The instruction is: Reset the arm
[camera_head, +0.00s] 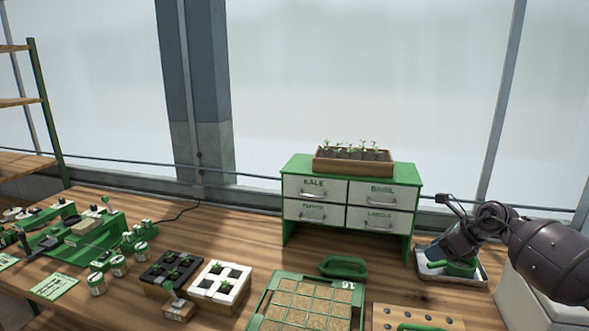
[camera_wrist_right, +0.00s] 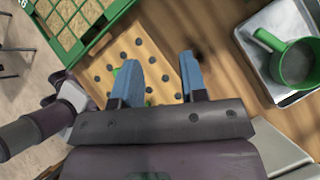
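My right arm comes in from the right in the head view. Its gripper end (camera_head: 455,240) is above the metal tray at the right, and its fingers are hard to make out there. In the right wrist view the two blue fingers of my right gripper (camera_wrist_right: 160,65) are spread apart with nothing between them. Behind them is a wooden board with rows of dark holes (camera_wrist_right: 148,62). My left gripper is in neither view.
A green cup (camera_wrist_right: 293,62) stands in the metal tray (camera_head: 478,279). A seed tray with a green frame (camera_head: 255,318), a green scoop (camera_head: 343,266) and a drawer cabinet (camera_head: 298,168) with a seedling box (camera_head: 318,164) are nearby. A green machine (camera_head: 85,250) is at left.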

